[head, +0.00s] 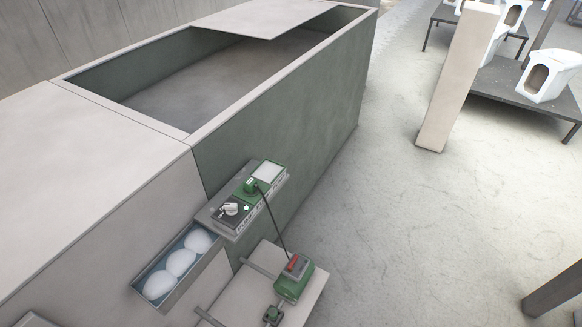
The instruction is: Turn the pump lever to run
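A small control box (248,200) sits on a ledge on the side of the green-grey tank. Its front edge carries lettering that seems to read "PUMP", too small to be sure. A pale lever or knob (231,208) is on the dark left part of its top. I cannot tell which position it points to. A green plug-like piece (251,185) is on the box, with a black cable running down to a green pump unit (294,278) with a red part on top. Neither of my grippers is in view.
The open tank (280,125) stands behind the box. A tray (143,281) with several white rounded items is at lower left. A beige post (457,80) and a dark table (505,87) with white castings are at right. The floor between is clear.

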